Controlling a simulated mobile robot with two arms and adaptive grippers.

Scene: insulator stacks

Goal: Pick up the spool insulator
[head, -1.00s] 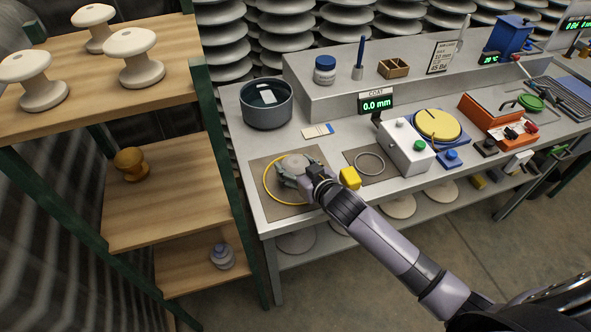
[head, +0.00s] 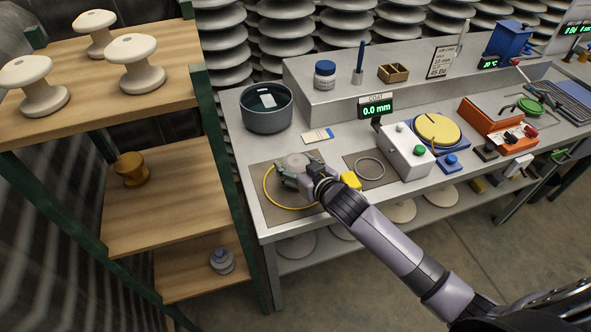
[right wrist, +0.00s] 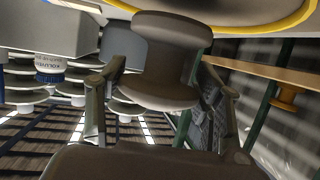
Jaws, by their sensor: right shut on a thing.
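My left gripper is not in view.
White spools (head: 133,62) stand on the wooden shelf at left, with an amber one (head: 132,169) below. A dark pot (head: 266,108), a card (head: 318,135), a yellow block (head: 351,180) and a grey control box (head: 404,150) are near the arm.

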